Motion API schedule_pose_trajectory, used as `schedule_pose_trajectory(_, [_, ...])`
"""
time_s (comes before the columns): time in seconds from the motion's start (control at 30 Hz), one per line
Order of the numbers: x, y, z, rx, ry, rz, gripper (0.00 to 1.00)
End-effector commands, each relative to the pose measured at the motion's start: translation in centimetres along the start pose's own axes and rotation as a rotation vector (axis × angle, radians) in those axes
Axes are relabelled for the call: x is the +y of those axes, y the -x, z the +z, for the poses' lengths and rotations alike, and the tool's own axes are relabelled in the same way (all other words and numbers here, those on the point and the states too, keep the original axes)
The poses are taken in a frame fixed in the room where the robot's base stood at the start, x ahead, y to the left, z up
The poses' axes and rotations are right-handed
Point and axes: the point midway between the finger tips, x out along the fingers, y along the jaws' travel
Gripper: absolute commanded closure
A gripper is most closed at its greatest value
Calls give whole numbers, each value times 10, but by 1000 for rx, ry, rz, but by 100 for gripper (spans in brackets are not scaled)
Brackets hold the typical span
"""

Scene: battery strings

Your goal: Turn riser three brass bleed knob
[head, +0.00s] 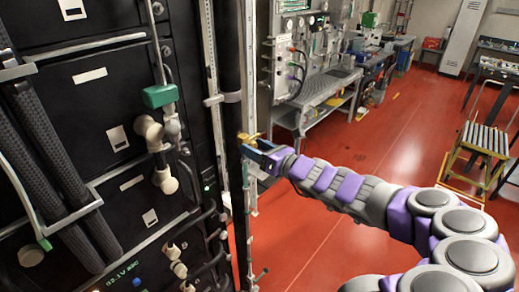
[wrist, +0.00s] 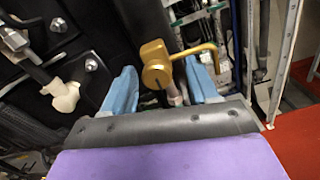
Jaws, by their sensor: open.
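A brass bleed knob (wrist: 156,74) with a bent brass lever (wrist: 198,49) shows in the wrist view, on a dark vertical riser pipe. In the head view the brass piece (head: 246,137) is small, at the tip of my gripper. My gripper (head: 262,152) is open. In the wrist view its two blue fingers (wrist: 160,88) stand on either side of the knob, with gaps between. The lever reaches over the right finger. I cannot tell whether it touches that finger. The riser's number cannot be read.
A metal workbench (head: 325,88) stands behind the riser. The red floor (head: 400,140) between is clear.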

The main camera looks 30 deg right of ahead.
Motion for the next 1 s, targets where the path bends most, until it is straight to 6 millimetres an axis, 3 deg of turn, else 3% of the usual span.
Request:
schedule_pose_trajectory(0.27, [-2,15,1,-2,1,-3,41])
schedule_pose_trajectory(1.0, [-4,108,0,0,1,-6,41])
